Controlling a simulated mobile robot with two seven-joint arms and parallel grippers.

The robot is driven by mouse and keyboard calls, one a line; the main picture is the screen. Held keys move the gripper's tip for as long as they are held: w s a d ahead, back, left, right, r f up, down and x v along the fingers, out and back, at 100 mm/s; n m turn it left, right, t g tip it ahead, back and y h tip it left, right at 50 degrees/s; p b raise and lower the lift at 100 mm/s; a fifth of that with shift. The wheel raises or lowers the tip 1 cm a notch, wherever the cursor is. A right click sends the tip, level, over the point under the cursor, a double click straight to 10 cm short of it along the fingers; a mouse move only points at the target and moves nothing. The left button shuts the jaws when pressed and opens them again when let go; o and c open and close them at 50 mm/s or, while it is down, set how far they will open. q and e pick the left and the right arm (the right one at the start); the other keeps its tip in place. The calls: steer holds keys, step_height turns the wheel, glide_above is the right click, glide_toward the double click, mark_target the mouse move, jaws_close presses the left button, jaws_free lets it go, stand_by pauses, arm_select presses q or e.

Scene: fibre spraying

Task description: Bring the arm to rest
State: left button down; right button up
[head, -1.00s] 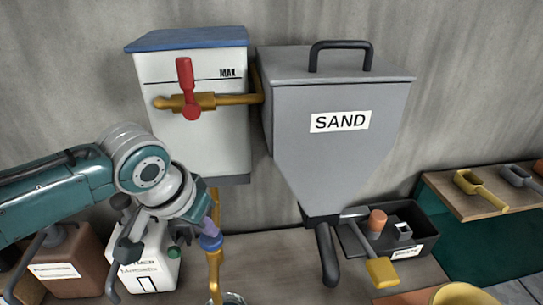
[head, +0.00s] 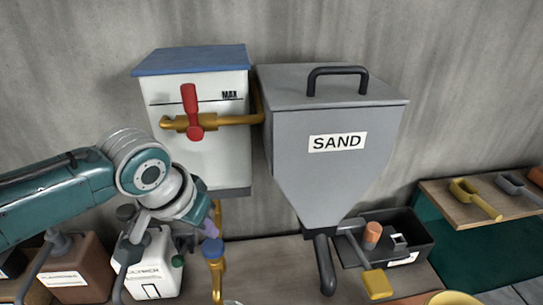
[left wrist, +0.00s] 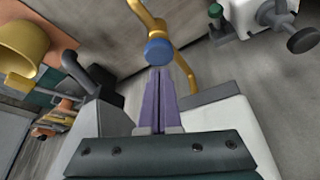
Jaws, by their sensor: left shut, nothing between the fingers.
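My left gripper (head: 210,228) is in the left part of the head view, at the end of the teal and grey arm. Its purple fingers are shut with nothing between them. In the left wrist view the fingers (left wrist: 159,95) lie together and point towards a blue round knob (left wrist: 158,52). The knob (head: 213,248) sits on a brass pipe (head: 217,278) just below the fingertips in the head view. I cannot tell whether the tips touch it. My right gripper is not in view.
A white tank (head: 215,150) with a red-handled valve (head: 192,112) hangs behind the gripper. The grey sand hopper (head: 335,175) is to its right. White (head: 150,268) and brown (head: 78,270) jugs stand below the arm. A black tray (head: 415,248) holds tools.

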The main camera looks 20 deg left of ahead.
arm_select(q)
step_height(320, 180, up, 2)
steer(key=shift+r+p, duration=0.2)
steer(key=shift+p, duration=0.55)
steer(key=shift+f, duration=0.1)
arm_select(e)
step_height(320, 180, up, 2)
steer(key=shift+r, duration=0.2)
arm_select(q)
steer(key=s+d+r+m+h+p, duration=0.1)
steer(key=s+d+r+p, duration=0.15)
steer(key=s+d, duration=0.2)
steer(key=s+d+r+m+p, duration=0.1)
steer(key=s+d+r, duration=0.2)
steer(key=s, duration=0.3)
steer(key=s+a+r+g+p, duration=0.1)
steer(key=s+r+p, duration=0.1)
steer(key=s+r, duration=0.7)
steer(key=shift+s+a+r+y, duration=0.15)
steer(key=shift+s+r+y, duration=0.15)
steer(key=shift+s, duration=0.15)
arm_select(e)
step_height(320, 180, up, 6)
